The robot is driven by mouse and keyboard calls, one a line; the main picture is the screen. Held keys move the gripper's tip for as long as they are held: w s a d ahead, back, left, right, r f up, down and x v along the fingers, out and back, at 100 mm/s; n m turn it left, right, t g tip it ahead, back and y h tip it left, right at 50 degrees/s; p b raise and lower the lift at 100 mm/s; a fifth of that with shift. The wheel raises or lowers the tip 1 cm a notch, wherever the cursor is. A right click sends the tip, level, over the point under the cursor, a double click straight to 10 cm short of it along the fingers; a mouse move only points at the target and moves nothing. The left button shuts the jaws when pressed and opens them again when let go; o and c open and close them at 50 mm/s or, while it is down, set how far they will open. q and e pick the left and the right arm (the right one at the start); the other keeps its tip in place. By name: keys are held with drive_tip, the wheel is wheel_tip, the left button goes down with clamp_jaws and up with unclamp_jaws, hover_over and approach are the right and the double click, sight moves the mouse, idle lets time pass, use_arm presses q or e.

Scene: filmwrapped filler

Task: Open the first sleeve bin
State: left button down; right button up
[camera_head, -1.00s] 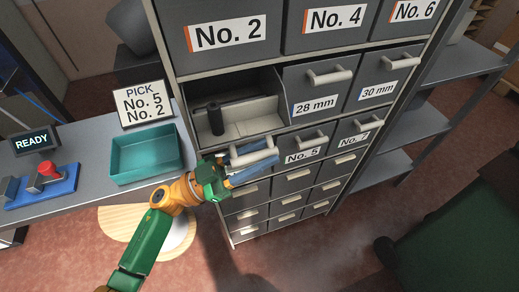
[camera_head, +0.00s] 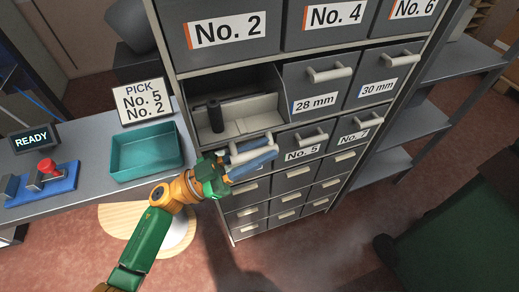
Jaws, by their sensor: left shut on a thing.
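The cabinet (camera_head: 178,72) holds a row of bins marked by sleeve size. The leftmost bin of that row (camera_head: 262,108) is pulled out, its inside showing. A dark upright cylinder (camera_head: 215,118) stands in it. A pale bar handle (camera_head: 252,147) shows at the front of this bin. My left gripper (camera_head: 250,158) reaches in from the left, with blue fingers shut on the handle. The fingers and wrist hide much of the bin's front and any label. My right gripper is not in view.
Bins marked 28 mm (camera_head: 314,82) and 30 mm (camera_head: 381,72) are shut beside it. Smaller drawers sit below. A teal tray (camera_head: 146,149), a pick sign (camera_head: 143,102) and a red button box (camera_head: 47,176) are on the bench at left. A green container (camera_head: 460,225) stands at right.

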sight(230, 164)
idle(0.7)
use_arm(q)
drive_tip(key=r+p, duration=0.1)
drive_tip(key=n+p, duration=0.1)
drive_tip(key=shift+w+a+r+t+p, duration=0.1)
drive_tip(key=shift+w+r+t+p, duration=0.2)
drive_tip(key=shift+r+t, duration=0.1)
drive_tip(key=shift+w+f, duration=0.1)
drive_tip(key=shift+f, duration=0.25)
drive_tip(key=c, duration=1)
unclamp_jaws()
drive_tip(key=shift+a+f+b, duration=0.1)
drive_tip(key=shift+b, duration=0.2)
drive_tip(key=b+v, duration=0.2)
drive_tip(key=v, duration=0.4)
drive_tip(key=shift+f+b, duration=0.15)
drive_tip(key=shift+b, duration=0.25)
drive_tip(key=shift+s+a, duration=0.3)
drive_tip(key=shift+a, duration=0.1)
